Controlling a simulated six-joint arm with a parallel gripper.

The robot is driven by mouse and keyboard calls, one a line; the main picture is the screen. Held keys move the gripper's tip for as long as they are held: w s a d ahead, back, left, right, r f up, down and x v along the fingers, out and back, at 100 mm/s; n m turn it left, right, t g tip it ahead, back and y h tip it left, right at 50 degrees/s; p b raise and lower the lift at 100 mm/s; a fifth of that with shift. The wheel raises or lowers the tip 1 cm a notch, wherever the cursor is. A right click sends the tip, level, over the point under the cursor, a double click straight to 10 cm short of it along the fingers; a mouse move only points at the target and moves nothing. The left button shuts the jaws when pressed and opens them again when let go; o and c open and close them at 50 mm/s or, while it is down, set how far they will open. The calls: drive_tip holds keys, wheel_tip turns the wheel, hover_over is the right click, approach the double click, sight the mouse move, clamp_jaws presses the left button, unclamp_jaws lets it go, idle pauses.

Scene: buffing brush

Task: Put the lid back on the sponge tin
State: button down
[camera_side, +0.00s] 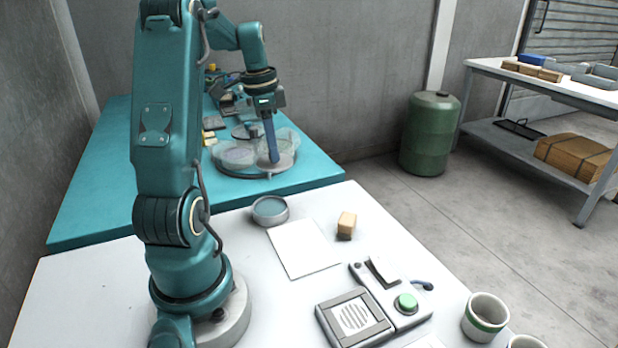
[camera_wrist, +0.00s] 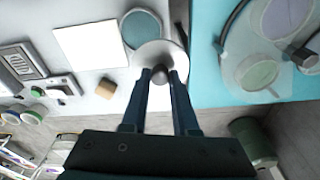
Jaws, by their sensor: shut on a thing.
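The sponge tin (camera_side: 270,210) is a round, open grey tin with a blue-grey inside, near the back edge of the white table. It also shows in the wrist view (camera_wrist: 141,28). The lid (camera_wrist: 150,52) is a pale disc with a dark round knob. My gripper (camera_wrist: 160,74) is shut on the knob. In the side view my gripper (camera_side: 273,160) points down beyond the tin, with the grey lid (camera_side: 287,162) at its fingertips. The lid is apart from the tin; in the wrist view it overlaps part of the tin's rim.
A round stand with clear dishes (camera_side: 235,153) is on the teal table (camera_side: 100,190), close to the lid in the side view. A white sheet (camera_side: 303,248), a tan block (camera_side: 346,223), a green-button device (camera_side: 406,302) and cups (camera_side: 484,316) occupy the white table.

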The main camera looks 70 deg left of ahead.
sight(264, 167)
drive_tip(key=shift+s+a+r+n, duration=0.25)
drive_tip(key=shift+s+r+n, duration=0.1)
drive_tip(key=shift+s, duration=0.15)
drive_tip(key=shift+a+n, duration=0.1)
drive_tip(key=shift+n, duration=0.35)
drive_tip(key=n, duration=0.3)
drive_tip(key=shift+s+f+y, duration=0.25)
drive_tip(key=shift+s+y, duration=0.05)
drive_tip(key=n, duration=0.5)
drive_tip(key=shift+s+d+f, duration=0.25)
drive_tip(key=shift+d+f, duration=0.05)
drive_tip(key=shift+d, duration=0.1)
drive_tip(key=n, duration=0.3)
drive_tip(key=shift+s+d+f+n+g+y, duration=0.15)
drive_tip(key=shift+d+n+g+y, duration=0.15)
drive_tip(key=shift+d+n+y, duration=0.1)
drive_tip(key=n, duration=0.2)
drive_tip(key=d+n, duration=0.1)
drive_tip(key=shift+s+f+n, duration=0.15)
drive_tip(key=shift+n, duration=0.25)
drive_tip(key=shift+n+g, duration=0.3)
drive_tip(key=shift+n, duration=0.1)
drive_tip(key=shift+d+f, duration=0.3)
drive_tip(key=shift+f, duration=0.7)
drive_tip(key=shift+d+f, duration=0.25)
drive_tip(key=shift+f, duration=0.8)
drive_tip(key=shift+d+f, duration=0.3)
drive_tip(key=shift+f, duration=0.7)
